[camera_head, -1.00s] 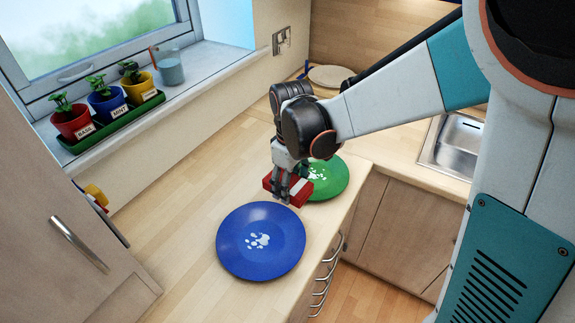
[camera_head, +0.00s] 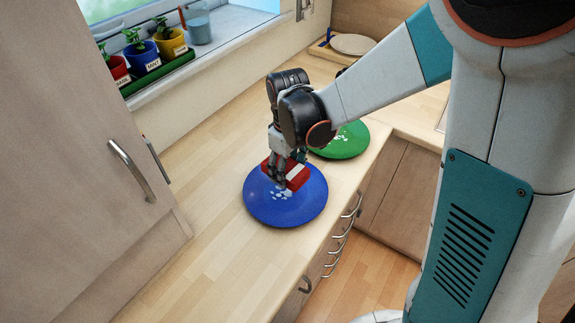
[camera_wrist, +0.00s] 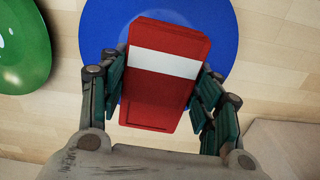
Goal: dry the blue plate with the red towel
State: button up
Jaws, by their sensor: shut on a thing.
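The blue plate (camera_head: 285,206) with a pale paw print lies on the wooden counter; it also shows in the wrist view (camera_wrist: 103,30). The folded red towel (camera_head: 297,178) with a white band is between my gripper's fingers, and it fills the middle of the wrist view (camera_wrist: 165,95). My gripper (camera_head: 282,180) is shut on the towel and points down over the far part of the blue plate. I cannot tell whether the towel touches the plate. The towel and fingers hide part of the plate and its print.
A green plate (camera_head: 345,139) lies just behind the blue one, to the right. Potted herbs (camera_head: 145,55) stand on the window sill at the upper left. A tall cabinet door (camera_head: 75,130) rises at the left. Bare counter (camera_head: 205,235) lies left of and in front of the plate.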

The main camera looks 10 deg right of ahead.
aim_at(286, 193)
jog(key=shift+f+b, duration=2.45)
jog(key=shift+f, duration=1.05)
jog(key=shift+f+b, duration=0.65)
jog(key=shift+f, duration=0.05)
jog(key=shift+d, duration=0.1)
jog(key=shift+s+d, duration=0.3)
jog(key=shift+s, duration=0.1)
jog(key=shift+w+a, duration=0.65)
jog(key=shift+w, duration=0.1)
jog(key=shift+c, duration=0.4)
jog(key=shift+s, duration=0.1)
jog(key=shift+b, duration=0.35)
